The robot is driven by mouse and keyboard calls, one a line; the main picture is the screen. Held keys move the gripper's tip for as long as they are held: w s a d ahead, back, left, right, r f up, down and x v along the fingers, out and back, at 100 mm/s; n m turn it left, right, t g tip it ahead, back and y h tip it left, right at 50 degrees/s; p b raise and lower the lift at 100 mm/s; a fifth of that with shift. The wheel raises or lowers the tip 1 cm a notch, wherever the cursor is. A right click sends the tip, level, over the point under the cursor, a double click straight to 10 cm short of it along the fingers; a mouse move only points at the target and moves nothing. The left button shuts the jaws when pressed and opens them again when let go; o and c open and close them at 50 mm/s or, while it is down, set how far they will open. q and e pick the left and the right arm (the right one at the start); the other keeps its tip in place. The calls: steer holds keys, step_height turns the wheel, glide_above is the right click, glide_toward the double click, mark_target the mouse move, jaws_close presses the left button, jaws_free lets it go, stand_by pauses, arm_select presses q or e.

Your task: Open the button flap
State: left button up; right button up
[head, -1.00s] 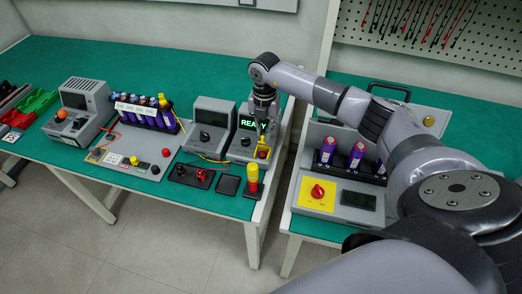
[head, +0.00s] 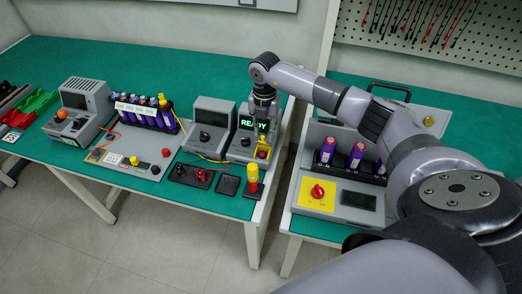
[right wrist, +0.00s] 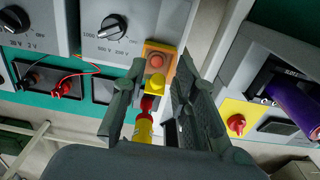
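The yellow button flap (head: 263,142) is on the front of the grey tester with the green READY screen (head: 254,124). It appears raised, standing up behind the red button (head: 262,153). In the right wrist view the round red button (right wrist: 156,61) shows uncovered in its yellow housing. My right gripper (head: 263,120) is just above the flap, in front of the screen. In the right wrist view its fingers (right wrist: 160,78) are apart with nothing held between them; contact with the flap cannot be told. My left gripper is not in view.
A yellow-and-red cylinder (head: 253,179) stands in front of the tester, near the table edge. A second grey meter (head: 207,125) is close on the left. A gap separates this table from the right one, with its yellow-panelled box (head: 316,196).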

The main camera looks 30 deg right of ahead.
arm_select(q)
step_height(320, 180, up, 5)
steer(key=p, duration=0.5)
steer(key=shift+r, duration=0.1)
arm_select(e)
step_height(320, 180, up, 7)
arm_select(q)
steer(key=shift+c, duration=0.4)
